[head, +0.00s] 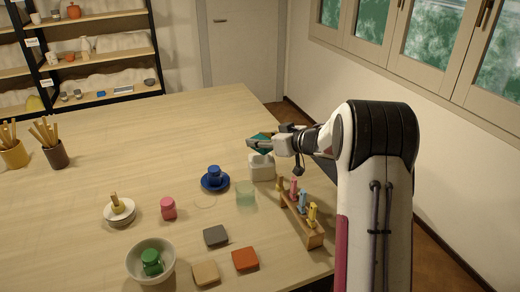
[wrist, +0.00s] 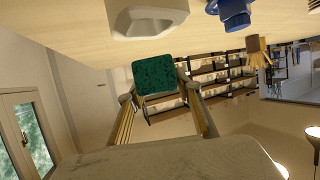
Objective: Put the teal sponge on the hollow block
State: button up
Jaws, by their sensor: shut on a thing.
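The teal sponge (head: 261,136) is held between the fingertips of my gripper (head: 264,143). In the wrist view the sponge (wrist: 155,77) sits between the two fingers (wrist: 157,90), its speckled face showing. The white hollow block (head: 262,170) stands on the table just below my gripper in the head view. Its pale edge and recess also show at the top of the wrist view (wrist: 150,22). The sponge looks raised above the block and apart from it; the exact gap cannot be told.
A blue cup (head: 214,172) on a blue saucer (head: 214,187) stands left of the block. A pale green see-through cup (head: 245,193) is close in front. A wooden rack (head: 309,235) with coloured pieces stands to the front right. The table (head: 150,130) behind left is clear.

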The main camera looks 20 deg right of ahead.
aim_at(260, 149)
jog(key=shift+f, duration=1.85)
jog(key=shift+f, duration=0.15)
jog(key=o, duration=0.9)
jog(key=shift+s+r, duration=0.1)
jog(key=shift+r, duration=0.1)
jog(key=shift+s+d+r, duration=0.25)
jog(key=shift+s, duration=0.2)
jog(key=v, duration=1)
jog(key=shift+s+d+r, duration=0.1)
jog(key=shift+s+d, duration=0.05)
jog(key=shift+s, duration=0.15)
jog(key=shift+r, duration=0.15)
